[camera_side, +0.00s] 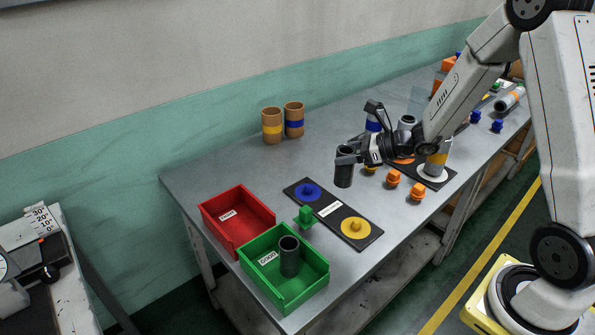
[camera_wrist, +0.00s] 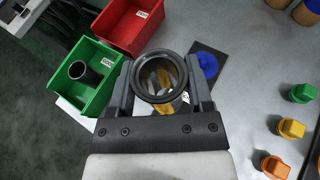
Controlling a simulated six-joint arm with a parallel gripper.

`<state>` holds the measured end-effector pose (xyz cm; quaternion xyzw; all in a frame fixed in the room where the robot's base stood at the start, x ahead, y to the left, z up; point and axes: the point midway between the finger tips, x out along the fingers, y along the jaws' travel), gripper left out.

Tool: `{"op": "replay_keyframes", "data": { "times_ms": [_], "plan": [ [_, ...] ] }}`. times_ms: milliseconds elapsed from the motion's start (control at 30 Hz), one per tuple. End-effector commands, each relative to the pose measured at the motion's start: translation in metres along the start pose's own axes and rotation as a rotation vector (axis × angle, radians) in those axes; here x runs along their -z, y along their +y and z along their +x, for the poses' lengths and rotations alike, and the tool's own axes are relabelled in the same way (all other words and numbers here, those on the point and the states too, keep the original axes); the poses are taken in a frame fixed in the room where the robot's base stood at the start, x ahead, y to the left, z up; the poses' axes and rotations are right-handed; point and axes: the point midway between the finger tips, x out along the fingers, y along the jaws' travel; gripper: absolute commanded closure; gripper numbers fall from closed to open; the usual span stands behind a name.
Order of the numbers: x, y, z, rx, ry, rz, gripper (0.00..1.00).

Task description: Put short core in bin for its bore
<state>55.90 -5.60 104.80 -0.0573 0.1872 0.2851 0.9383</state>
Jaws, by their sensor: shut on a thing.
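My gripper (camera_side: 347,154) is shut on a dark grey hollow core (camera_side: 343,173). The core hangs upright above the table, right of the bins and near the gauge board. In the wrist view, I look down through its open bore, its rim (camera_wrist: 159,98) between the two fingers. A red bin (camera_side: 236,226) stands at the table's left end. A green bin (camera_side: 298,291) stands in front of it, with another dark core (camera_side: 289,258) upright inside. Both bins carry small white labels, which I cannot read surely. My gripper is apart from both bins.
A black board (camera_side: 331,209) bears a blue plug (camera_side: 308,191) and a yellow plug (camera_side: 355,227). A green knob (camera_side: 304,216) sits beside it. Orange knobs (camera_side: 393,177) stand to the right. Two brown cores (camera_side: 272,126) stand at the back.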

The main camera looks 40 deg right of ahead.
Motion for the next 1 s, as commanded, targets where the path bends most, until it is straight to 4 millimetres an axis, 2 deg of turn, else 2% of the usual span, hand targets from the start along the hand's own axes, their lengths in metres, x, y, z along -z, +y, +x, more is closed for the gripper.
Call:
{"op": "replay_keyframes", "data": {
  "times_ms": [567, 1000],
  "plan": [
    [-0.046, 0.000, -0.019, -0.009, 0.036, 0.019, 0.92],
    [-0.048, 0.030, 0.007, -0.250, 0.109, -0.047, 0.92]
  ]
}}
